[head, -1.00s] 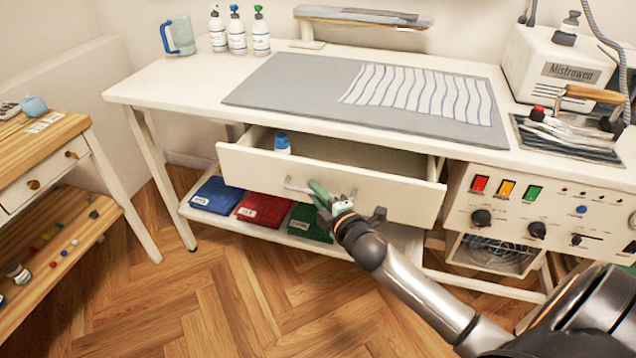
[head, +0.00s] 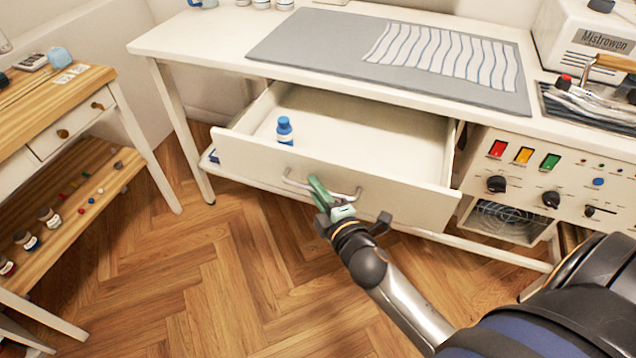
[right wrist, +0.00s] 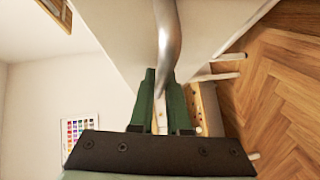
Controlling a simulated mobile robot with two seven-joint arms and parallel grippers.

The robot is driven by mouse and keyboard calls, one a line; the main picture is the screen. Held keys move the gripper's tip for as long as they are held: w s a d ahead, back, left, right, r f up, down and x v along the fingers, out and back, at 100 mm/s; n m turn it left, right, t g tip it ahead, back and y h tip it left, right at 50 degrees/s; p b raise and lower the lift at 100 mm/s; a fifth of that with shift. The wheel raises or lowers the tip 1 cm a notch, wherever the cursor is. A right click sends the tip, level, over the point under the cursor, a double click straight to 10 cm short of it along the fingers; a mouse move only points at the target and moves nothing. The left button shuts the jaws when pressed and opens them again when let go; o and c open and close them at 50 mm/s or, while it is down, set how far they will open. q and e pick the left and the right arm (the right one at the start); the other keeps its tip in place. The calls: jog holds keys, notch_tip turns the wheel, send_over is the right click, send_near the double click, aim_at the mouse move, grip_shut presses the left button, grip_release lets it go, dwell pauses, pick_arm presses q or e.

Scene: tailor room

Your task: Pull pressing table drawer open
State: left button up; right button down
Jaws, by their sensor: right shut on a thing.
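The pressing table (head: 195,45) has a white drawer (head: 400,197) that stands well open, with a blue-capped bottle (head: 285,131) upright inside near its left end. The drawer front carries a metal bar handle (head: 296,184). My right gripper (head: 320,188) is shut on this handle, just in front of the drawer front. In the right wrist view the green fingers (right wrist: 162,95) close around the metal handle (right wrist: 168,35). My left gripper is not in view.
A wooden side table (head: 80,95) with small drawers and a lower shelf of small items stands at the left. A control panel (head: 520,175) with knobs is right of the drawer. Wooden floor (head: 220,270) in front is clear.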

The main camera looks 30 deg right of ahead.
jog(key=c, duration=1.2)
grip_release()
jog(key=shift+o, duration=0.2)
jog(key=s+r, duration=0.1)
jog(key=s, duration=1.1)
jog(key=shift+s+a+r+b, duration=0.2)
jog(key=shift+a+r+b, duration=0.1)
jog(key=shift+a+r, duration=0.1)
